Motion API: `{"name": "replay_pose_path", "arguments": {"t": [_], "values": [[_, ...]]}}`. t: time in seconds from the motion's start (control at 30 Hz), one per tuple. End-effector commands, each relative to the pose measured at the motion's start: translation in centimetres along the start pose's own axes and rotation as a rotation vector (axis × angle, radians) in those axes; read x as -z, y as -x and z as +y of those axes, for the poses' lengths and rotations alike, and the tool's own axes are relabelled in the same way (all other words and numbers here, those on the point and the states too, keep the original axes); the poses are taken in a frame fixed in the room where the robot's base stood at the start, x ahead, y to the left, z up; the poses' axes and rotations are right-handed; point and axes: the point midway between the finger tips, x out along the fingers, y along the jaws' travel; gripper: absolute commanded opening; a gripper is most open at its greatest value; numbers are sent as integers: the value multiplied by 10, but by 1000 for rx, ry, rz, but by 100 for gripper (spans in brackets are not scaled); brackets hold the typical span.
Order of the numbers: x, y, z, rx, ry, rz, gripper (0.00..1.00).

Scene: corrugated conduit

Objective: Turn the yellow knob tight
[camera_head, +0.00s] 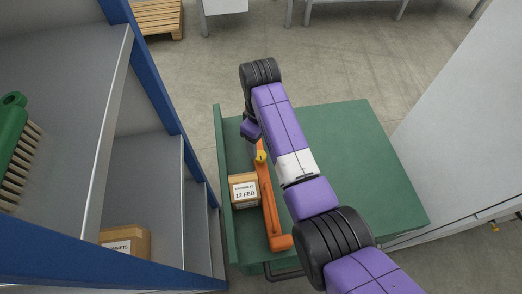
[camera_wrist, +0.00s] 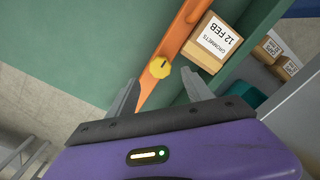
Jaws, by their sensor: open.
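The yellow knob (camera_wrist: 160,67) is round with a ridged rim and sits on an orange bar (camera_wrist: 182,30). In the head view the knob (camera_head: 261,156) shows small beside my purple arm, near the upper end of the orange bar (camera_head: 269,205). My gripper (camera_wrist: 162,95) is open in the wrist view, its two grey fingers apart. The knob lies just beyond the fingertips, roughly in line with the gap between them, and no contact shows. The gripper's fingers are hidden behind the arm in the head view.
The bar lies on a green cart top (camera_head: 345,140) with a raised left edge. A cardboard box (camera_head: 244,190) labelled grommets stands close left of the bar. A blue-framed shelf unit (camera_head: 165,90) rises to the left. The cart's right side looks clear.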

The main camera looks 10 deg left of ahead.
Motion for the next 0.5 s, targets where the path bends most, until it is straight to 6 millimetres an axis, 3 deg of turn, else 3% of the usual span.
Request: {"name": "replay_pose_path", "arguments": {"t": [0.3,0.5], "values": [[0,-47,0,0,-1,0,59],[0,-59,0,-1,-1,1,59]]}}
